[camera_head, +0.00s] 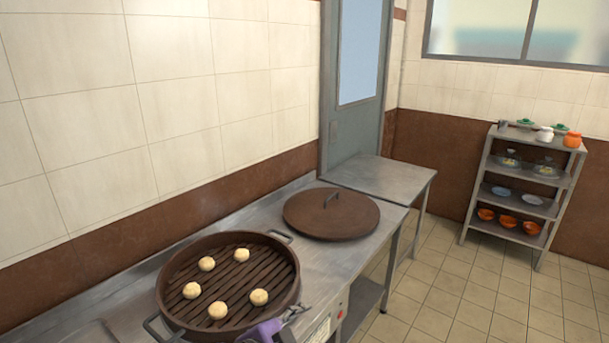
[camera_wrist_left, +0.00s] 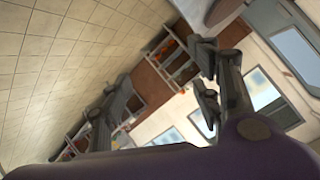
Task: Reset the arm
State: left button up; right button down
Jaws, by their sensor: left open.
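My left gripper (camera_wrist_left: 160,98) shows in the left wrist view with its dark fingers wide apart and nothing between them. The wrist view is tilted and looks out over the room, with no surface close to the fingers. In the head view, a purple part of my own arm shows at the bottom edge, in front of the steamer's near rim; I cannot tell there which arm it is.
A round brown steamer (camera_head: 228,243) with several pale buns sits on the metal counter (camera_head: 335,262). Its brown lid (camera_head: 330,222) lies behind it. A grey shelf (camera_head: 515,208) with bowls and dishes stands at the right wall. The tiled floor between is clear.

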pick_arm(q)
jog(key=s+a+f+n+y, duration=0.2)
jog(key=s+a+f+n, duration=0.2)
jog(key=s, duration=0.7)
jog(key=s+a+f+n+y, duration=0.2)
jog(key=s+a+f+n, duration=0.3)
jog(key=s+a+f, duration=0.3)
jog(key=s+a+f+n+y+p, duration=0.1)
jog(key=s+a+f+n+y, duration=0.2)
jog(key=s, duration=1.2)
jog(key=a+f+n, duration=0.2)
jog(key=a+f, duration=0.2)
jog(key=f, duration=0.2)
jog(key=shift+g, duration=0.4)
pick_arm(e)
jog(key=shift+w+a+r, duration=0.1)
jog(key=shift+w+r, duration=0.15)
jog(key=shift+r, duration=0.25)
jog(key=shift+w+a+r, duration=0.1)
jog(key=shift+w+r, duration=0.15)
jog(key=shift+r, duration=0.25)
pick_arm(q)
jog(key=shift+a, duration=0.1)
pick_arm(e)
jog(key=shift+w+r, duration=0.1)
jog(key=shift+w, duration=0.25)
jog(key=shift+s+d, duration=0.1)
jog(key=shift+s, duration=0.1)
jog(key=shift+s+f, duration=0.2)
jog(key=shift+s, duration=0.15)
